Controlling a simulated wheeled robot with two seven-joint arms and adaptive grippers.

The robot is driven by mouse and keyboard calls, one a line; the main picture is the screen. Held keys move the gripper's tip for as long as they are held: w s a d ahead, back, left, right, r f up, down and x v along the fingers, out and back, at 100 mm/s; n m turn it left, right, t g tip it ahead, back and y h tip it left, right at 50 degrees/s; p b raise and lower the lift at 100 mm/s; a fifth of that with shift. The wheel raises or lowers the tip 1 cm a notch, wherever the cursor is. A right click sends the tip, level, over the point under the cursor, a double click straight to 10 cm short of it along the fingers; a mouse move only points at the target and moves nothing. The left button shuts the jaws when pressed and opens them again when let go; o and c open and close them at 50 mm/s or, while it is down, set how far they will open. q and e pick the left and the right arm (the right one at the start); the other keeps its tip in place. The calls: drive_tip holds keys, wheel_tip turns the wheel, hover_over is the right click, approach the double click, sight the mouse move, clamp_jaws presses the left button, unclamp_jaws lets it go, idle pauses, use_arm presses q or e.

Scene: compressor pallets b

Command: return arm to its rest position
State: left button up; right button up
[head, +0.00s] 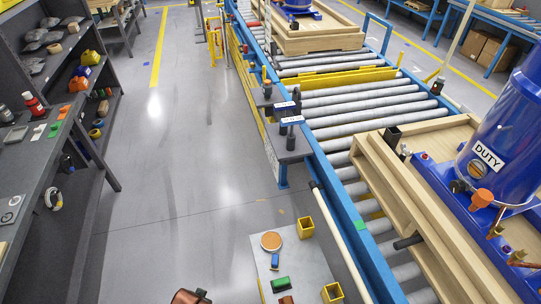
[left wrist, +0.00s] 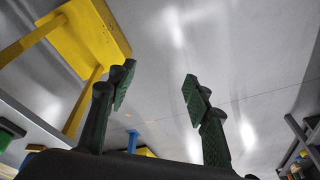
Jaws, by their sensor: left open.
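My left gripper (left wrist: 158,88) shows in the left wrist view. Its two fingers with green ribbed pads stand wide apart, with nothing between them. Grey floor shows behind the gap. The head view does not show this gripper clearly, and my right gripper is in neither view. In the left wrist view a yellow structure (left wrist: 98,38) with a flat top and legs lies at the upper left, apart from the fingers.
A blue-framed roller conveyor (head: 368,101) carries a wooden pallet (head: 400,195) with a blue tank (head: 505,130) labelled DUTY. A small grey table (head: 310,262) holds yellow cups and small parts. Dark shelving (head: 95,150) stands left. The grey floor (head: 180,170) between is clear.

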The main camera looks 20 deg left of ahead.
use_arm(q)
wheel_tip(320, 180, down, 14)
drive_tip(key=s, duration=0.3)
drive_tip(key=s+d+f+m+g, duration=0.1)
drive_tip(key=s+f+g, duration=0.1)
drive_tip(key=s+f, duration=1.8)
drive_tip(key=shift+h, duration=0.3)
